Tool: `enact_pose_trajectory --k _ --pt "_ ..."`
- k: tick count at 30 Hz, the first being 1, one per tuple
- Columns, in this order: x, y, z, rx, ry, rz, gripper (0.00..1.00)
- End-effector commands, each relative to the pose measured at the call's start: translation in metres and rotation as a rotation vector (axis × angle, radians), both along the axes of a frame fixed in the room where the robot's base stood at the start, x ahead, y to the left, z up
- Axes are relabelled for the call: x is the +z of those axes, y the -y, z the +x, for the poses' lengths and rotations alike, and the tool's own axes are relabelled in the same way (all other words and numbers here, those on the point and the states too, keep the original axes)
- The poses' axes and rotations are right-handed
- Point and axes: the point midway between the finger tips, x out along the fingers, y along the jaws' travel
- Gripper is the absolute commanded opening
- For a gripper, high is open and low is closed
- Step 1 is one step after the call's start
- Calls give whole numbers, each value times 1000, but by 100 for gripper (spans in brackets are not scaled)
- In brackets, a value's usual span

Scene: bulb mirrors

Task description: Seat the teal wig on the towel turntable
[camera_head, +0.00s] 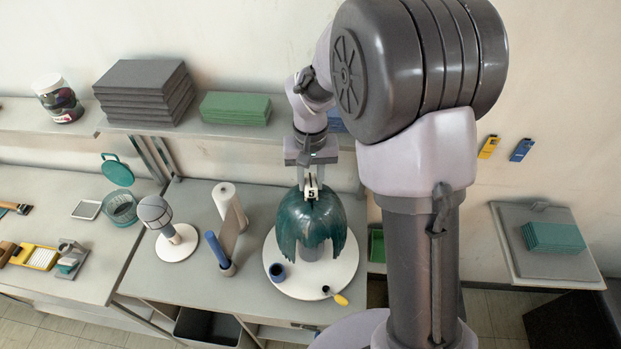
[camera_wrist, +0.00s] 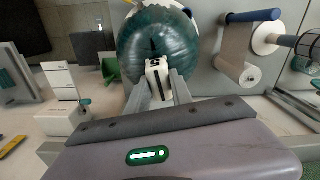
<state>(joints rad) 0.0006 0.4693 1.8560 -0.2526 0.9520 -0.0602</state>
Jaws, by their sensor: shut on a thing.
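The teal wig (camera_head: 330,218) hangs with strands down over the large white round turntable (camera_head: 345,282). A grey block or post (camera_head: 312,252) shows beneath it; whether the wig touches it I cannot tell. My gripper (camera_head: 311,186) is above the wig, shut on a small white tag marked 5 (camera_head: 311,194) at its crown. In the wrist view the tag (camera_wrist: 157,78) sits between the fingers, against the wig's dome (camera_wrist: 157,42). The wig's inside and far side are hidden.
My arm hides the area to the right.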

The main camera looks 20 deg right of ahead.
Motion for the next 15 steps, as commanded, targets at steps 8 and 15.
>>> enact_pose_trajectory --k 8,15 --pt "-2 0 -1 1 28 -7 0" --pt "-1 0 -1 1 62 -13 0"
